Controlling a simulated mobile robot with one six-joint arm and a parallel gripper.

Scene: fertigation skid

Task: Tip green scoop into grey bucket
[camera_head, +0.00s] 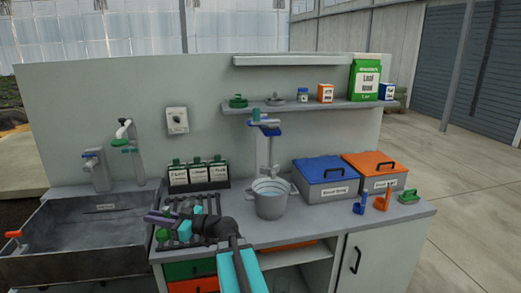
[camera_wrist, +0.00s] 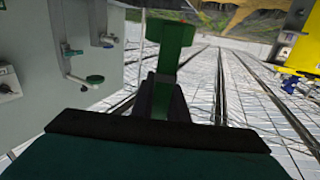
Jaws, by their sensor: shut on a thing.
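The green scoop (camera_wrist: 172,42) fills the top middle of the wrist view. The dark fingers of my gripper (camera_wrist: 164,98) are shut on its handle. Whether the scoop holds anything cannot be seen. In the head view the grey bucket (camera_head: 271,204) stands upright on the counter, below a blue-and-grey fixture. My arm reaches from the bottom middle to the left over the dark rack, with its dark wrist left of the bucket and apart from it. In the head view the scoop cannot be told clearly from my arm and the rack.
A sink (camera_head: 85,235) is at the left. A blue-lidded bin (camera_head: 326,180) and an orange-lidded bin (camera_head: 375,175) are right of the bucket, with blue (camera_head: 360,203) and orange (camera_head: 383,200) scoops in front. A shelf (camera_head: 305,106) runs above.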

